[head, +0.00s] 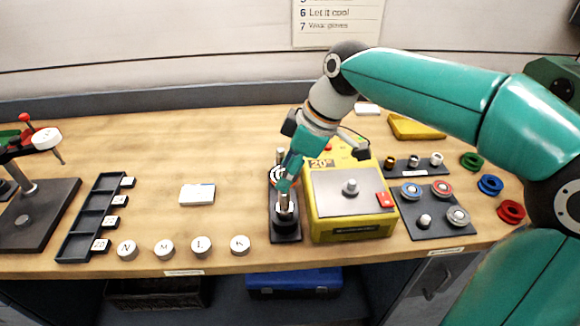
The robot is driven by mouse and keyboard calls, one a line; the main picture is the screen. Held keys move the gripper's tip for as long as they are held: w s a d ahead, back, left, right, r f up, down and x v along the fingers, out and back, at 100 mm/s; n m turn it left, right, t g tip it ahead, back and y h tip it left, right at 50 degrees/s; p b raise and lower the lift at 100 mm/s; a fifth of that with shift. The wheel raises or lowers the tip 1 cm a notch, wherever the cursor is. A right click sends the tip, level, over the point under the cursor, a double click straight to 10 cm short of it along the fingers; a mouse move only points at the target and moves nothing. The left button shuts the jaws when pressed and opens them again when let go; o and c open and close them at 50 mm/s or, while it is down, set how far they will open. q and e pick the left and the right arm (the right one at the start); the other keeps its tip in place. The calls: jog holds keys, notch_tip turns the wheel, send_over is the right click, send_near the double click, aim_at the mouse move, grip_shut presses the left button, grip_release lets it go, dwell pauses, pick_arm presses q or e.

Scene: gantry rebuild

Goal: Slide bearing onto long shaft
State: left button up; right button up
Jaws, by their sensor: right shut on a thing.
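My right gripper (287,185) points down over the dark shaft stand (285,239) at the middle of the bench. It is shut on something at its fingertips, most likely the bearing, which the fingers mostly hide. An upright metal shaft (280,154) rises at the back of the stand, just behind the gripper. A pale ring-like part shows around it, partly covered by the gripper. A silver post with a dark foot (284,215) stands at the front of the stand, directly under the fingers. I cannot tell whether the held thing touches either shaft. My left gripper is out of view.
A yellow heater (355,233) stands close to the right of the stand. A dark mat (434,228) with several bearings lies further right, beside coloured rings (490,185). Lettered discs (201,246) and a slotted tray (80,230) are at left. A press (35,205) stands far left.

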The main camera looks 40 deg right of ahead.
jog(key=shift+f+b, duration=1.15)
jog(key=shift+f, duration=0.3)
jog(key=shift+f, duration=0.15)
jog(key=o, duration=1.3)
jog(key=v, duration=1.2)
jog(key=shift+s+f, duration=0.1)
